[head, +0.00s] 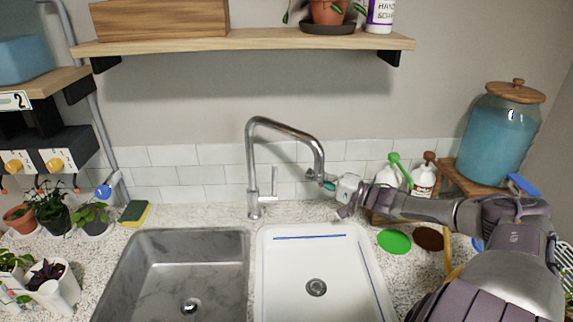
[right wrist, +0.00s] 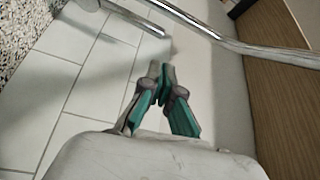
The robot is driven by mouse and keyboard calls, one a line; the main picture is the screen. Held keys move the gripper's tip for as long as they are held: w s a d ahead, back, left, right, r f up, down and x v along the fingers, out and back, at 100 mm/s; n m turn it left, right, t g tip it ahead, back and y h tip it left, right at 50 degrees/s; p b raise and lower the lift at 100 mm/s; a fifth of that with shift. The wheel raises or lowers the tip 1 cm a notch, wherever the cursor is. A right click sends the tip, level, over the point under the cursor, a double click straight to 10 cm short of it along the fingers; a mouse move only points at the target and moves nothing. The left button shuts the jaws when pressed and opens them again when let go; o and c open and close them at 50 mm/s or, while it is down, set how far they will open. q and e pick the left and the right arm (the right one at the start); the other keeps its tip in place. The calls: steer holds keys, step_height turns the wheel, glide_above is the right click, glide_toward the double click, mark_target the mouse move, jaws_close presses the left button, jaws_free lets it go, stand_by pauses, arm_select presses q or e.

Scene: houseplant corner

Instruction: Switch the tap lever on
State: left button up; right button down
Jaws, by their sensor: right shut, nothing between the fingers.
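The chrome tap (head: 250,165) stands behind the sinks, its arched spout reaching right. Its lever (head: 274,183) is a short upright bar on the right of the tap body. My right gripper (head: 322,180) comes in from the right, level with the lever and a short gap to its right, close by the spout's end in the picture. In the right wrist view its teal fingers (right wrist: 164,80) are shut and empty, with the chrome spout (right wrist: 235,45) crossing the top right. A chrome part (right wrist: 88,4) shows at the top left edge. My left gripper is not in view.
A grey sink (head: 135,240) and a white basin (head: 275,280) lie in front of the tap. White bottles (head: 422,182) and a blue jar (head: 495,140) stand right. A wooden shelf (head: 250,42) hangs above. Potted plants (head: 50,210) and a sponge (head: 134,213) are left.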

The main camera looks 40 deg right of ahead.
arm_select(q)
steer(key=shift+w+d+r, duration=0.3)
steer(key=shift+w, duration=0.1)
arm_select(e)
glide_above(273, 185)
steer(key=d, duration=0.4)
steer(key=shift+s+a+r, duration=0.2)
steer(key=shift+a+r, duration=0.05)
steer(key=shift+r, duration=0.15)
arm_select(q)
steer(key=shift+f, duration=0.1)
